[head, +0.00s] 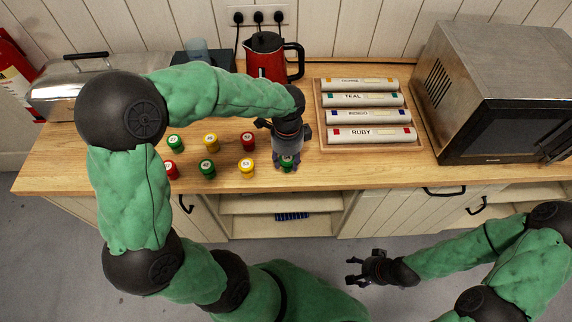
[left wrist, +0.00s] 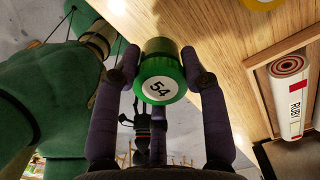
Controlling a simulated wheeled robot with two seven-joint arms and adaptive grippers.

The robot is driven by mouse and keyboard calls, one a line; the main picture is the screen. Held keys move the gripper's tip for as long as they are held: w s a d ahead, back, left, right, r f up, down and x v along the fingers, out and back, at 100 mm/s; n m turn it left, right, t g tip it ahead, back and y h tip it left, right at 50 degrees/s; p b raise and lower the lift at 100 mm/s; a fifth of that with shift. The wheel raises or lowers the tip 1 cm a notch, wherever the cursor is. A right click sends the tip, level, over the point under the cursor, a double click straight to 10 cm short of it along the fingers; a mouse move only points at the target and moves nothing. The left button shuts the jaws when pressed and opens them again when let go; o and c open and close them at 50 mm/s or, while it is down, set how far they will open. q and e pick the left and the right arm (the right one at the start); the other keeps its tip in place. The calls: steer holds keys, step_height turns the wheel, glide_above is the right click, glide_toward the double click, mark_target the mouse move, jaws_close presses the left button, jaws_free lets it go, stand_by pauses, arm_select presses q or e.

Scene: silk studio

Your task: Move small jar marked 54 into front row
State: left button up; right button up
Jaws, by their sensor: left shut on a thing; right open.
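The small green jar marked 54 (left wrist: 160,88) is between the fingers of my left gripper (left wrist: 160,80) in the left wrist view, its lid with the number facing the camera. In the head view my left gripper (head: 287,160) points down over the counter's front edge area and is shut on this green jar (head: 287,163). The jar is at the right end of the front row of jars; whether its base touches the counter is hidden. My right gripper (head: 366,270) is open and empty, low in front of the cabinets.
Other jars stand left of it: front red (head: 170,170), green (head: 207,169) and yellow (head: 247,169); behind, green (head: 175,143), yellow (head: 211,142) and red (head: 247,141). A tray (head: 424,140) of labelled rolls lies right. A red kettle (head: 266,60), toaster (head: 72,88) and microwave (head: 495,85) stand around.

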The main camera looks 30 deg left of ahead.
mark_target(286, 164)
arm_select(q)
steer(key=shift+w+a+f, duration=0.2)
steer(key=shift+a+f, duration=0.05)
steer(key=shift+f, duration=0.15)
steer(key=shift+w+a+f+b, duration=0.15)
steer(key=shift+f+b, duration=0.35)
steer(key=shift+f, duration=1.2)
steer(key=shift+f, duration=0.15)
steer(key=o, duration=1.2)
step_height(286, 164, up, 12)
steer(key=p, duration=0.3)
steer(key=shift+r, duration=0.2)
